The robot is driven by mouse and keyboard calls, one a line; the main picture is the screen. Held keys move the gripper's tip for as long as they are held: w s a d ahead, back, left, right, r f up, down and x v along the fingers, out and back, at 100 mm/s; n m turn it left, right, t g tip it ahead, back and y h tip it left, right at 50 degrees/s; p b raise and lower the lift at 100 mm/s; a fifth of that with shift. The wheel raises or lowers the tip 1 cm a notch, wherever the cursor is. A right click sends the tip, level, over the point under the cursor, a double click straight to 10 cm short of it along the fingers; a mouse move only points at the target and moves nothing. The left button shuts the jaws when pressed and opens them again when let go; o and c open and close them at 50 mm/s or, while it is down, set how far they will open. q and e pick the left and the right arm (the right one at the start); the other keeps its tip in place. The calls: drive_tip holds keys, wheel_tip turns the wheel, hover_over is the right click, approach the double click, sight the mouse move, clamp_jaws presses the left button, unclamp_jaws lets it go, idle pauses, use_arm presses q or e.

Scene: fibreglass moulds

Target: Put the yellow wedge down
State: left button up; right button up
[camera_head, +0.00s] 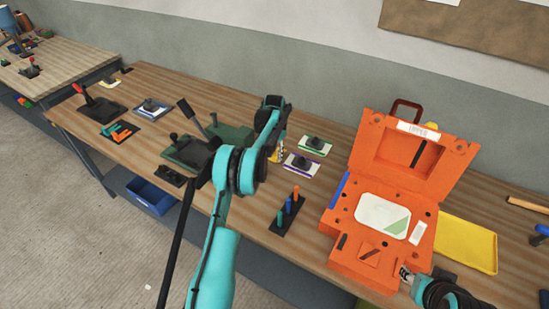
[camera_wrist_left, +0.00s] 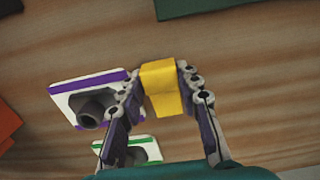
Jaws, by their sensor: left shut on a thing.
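My left gripper (camera_head: 276,150) is shut on the yellow wedge (camera_wrist_left: 162,86), which sits between the two fingertips in the left wrist view. The wood table lies under it; I cannot tell how large the gap is. In the head view the wedge is mostly hidden by my left arm and gripper. My right gripper (camera_head: 406,273) is at the lower right, by the front right corner of the open orange mould (camera_head: 345,222). Its fingers are too small to tell open from shut.
A purple-edged white block with a black knob (camera_wrist_left: 92,98) and a green-edged one (camera_head: 315,146) lie close to the wedge. A dark green plate (camera_head: 190,152) is left of my gripper. A peg holder (camera_head: 287,213) stands nearer the front edge. A yellow tray (camera_head: 468,243) lies right.

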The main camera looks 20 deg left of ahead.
use_arm(q)
drive_tip(key=shift+f, duration=0.65)
drive_tip(key=shift+f, duration=0.15)
drive_tip(key=o, duration=1.1)
drive_tip(key=shift+o, duration=0.2)
